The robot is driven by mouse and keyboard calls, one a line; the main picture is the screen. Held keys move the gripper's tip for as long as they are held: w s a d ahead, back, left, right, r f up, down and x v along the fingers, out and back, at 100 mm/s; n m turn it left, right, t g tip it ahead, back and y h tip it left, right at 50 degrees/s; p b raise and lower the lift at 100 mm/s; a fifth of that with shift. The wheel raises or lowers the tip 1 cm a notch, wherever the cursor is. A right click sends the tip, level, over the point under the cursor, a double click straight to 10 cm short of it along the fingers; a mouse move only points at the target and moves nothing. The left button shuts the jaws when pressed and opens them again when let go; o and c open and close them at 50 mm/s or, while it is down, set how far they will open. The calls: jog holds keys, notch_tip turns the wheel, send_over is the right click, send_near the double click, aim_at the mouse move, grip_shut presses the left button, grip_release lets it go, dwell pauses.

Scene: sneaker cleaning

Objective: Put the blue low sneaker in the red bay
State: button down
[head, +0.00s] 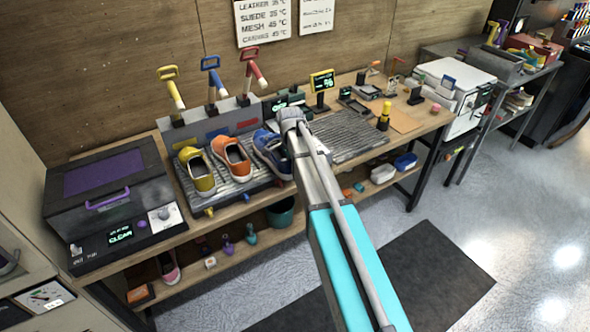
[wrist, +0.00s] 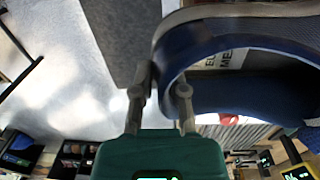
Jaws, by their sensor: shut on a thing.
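The blue low sneaker (head: 267,148) is at the right end of the sneaker row in the head view, by the end of my arm. In the wrist view the blue sneaker (wrist: 245,95) fills the upper right. My gripper (wrist: 160,92) is shut on the rim of its collar, one finger on each side. The red bay shows by its red label (head: 246,125) on the grey rack, under the red-handled lever. The sneaker is in front of this label. I cannot tell whether its sole touches the ribbed bed. My arm hides the sneaker's right side.
A yellow sneaker (head: 198,172) and an orange sneaker (head: 232,158) stand to the left on the ribbed bed. A grey box machine (head: 100,180) stands at the far left. An empty ribbed mat (head: 348,135) lies to the right, with a yellow-topped bottle (head: 384,116) beyond it.

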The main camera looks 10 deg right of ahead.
aim_at(279, 156)
jog(key=shift+w+a+f, duration=0.1)
jog(key=shift+w+a, duration=0.15)
jog(key=shift+w, duration=0.55)
jog(key=shift+w+a, duration=0.25)
jog(key=shift+w, duration=0.5)
jog(key=shift+w+a+f+b, duration=0.2)
jog(key=shift+w+a, duration=0.1)
jog(key=shift+w, duration=0.6)
jog(key=shift+w+a+f+b, duration=0.2)
jog(key=shift+w+a+b, duration=0.05)
jog(key=shift+w, duration=0.65)
jog(key=shift+w+a+f+b, duration=0.2)
jog(key=shift+w+a, duration=0.1)
jog(key=shift+w, duration=0.6)
jog(key=shift+f+b, duration=0.45)
jog(key=c, duration=0.6)
grip_release()
jog(key=shift+r, duration=0.15)
jog(key=shift+s+d+r+p, duration=0.15)
jog(key=shift+s+r+p, duration=0.35)
jog(key=shift+r+p, duration=0.35)
jog(key=shift+s+d+r+p, duration=0.15)
jog(key=shift+s+r+p, duration=0.3)
jog(key=shift+r+p, duration=0.35)
jog(key=shift+s+d+r+p, duration=0.15)
jog(key=shift+s+r+p, duration=0.35)
jog(key=shift+r+p, duration=0.3)
jog(key=shift+s+f, duration=0.1)
